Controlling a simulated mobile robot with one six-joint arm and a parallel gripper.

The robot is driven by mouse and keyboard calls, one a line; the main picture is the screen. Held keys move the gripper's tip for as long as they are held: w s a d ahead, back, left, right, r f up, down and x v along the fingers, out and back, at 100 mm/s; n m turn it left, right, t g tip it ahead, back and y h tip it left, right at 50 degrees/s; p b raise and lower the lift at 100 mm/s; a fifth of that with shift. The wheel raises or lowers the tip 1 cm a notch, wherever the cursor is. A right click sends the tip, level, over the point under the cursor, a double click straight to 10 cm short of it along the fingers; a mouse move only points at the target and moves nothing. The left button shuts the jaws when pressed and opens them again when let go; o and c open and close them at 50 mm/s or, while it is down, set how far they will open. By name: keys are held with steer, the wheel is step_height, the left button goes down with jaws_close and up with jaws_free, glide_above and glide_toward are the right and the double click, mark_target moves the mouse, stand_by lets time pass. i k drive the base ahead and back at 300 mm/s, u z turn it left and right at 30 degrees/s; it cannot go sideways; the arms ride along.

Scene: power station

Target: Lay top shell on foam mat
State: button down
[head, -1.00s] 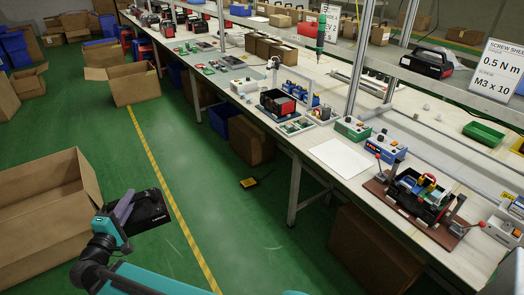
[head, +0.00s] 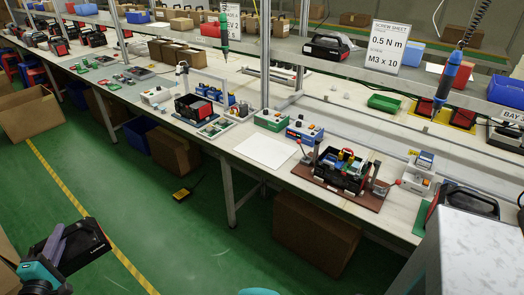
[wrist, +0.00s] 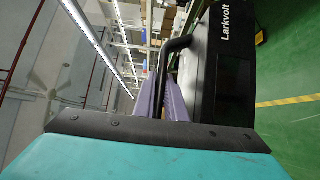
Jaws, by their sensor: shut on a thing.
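The top shell (head: 88,246) is a black casing with a handle, at the lower left of the head view. My gripper (head: 58,240) has purple fingers and is shut on the shell's handle, holding it over the green floor, away from the bench. In the wrist view the shell (wrist: 235,65) shows the word Larkvolt, with the handle by the purple fingers (wrist: 172,100). A flat white sheet (head: 265,152) lies bare on the bench; I cannot tell for sure that it is the foam mat.
Right of the sheet, a fixture (head: 342,170) with red-knobbed levers holds an open black housing. Control boxes (head: 272,120) stand behind the sheet. Another black shell (head: 465,200) lies at the right. A grey-white block (head: 475,255) fills the lower right. Cardboard boxes (head: 315,235) stand under the bench.

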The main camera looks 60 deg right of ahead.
mark_target(265, 148)
steer(key=z, duration=0.05)
steer(key=i, duration=0.95)
steer(key=u, duration=0.05)
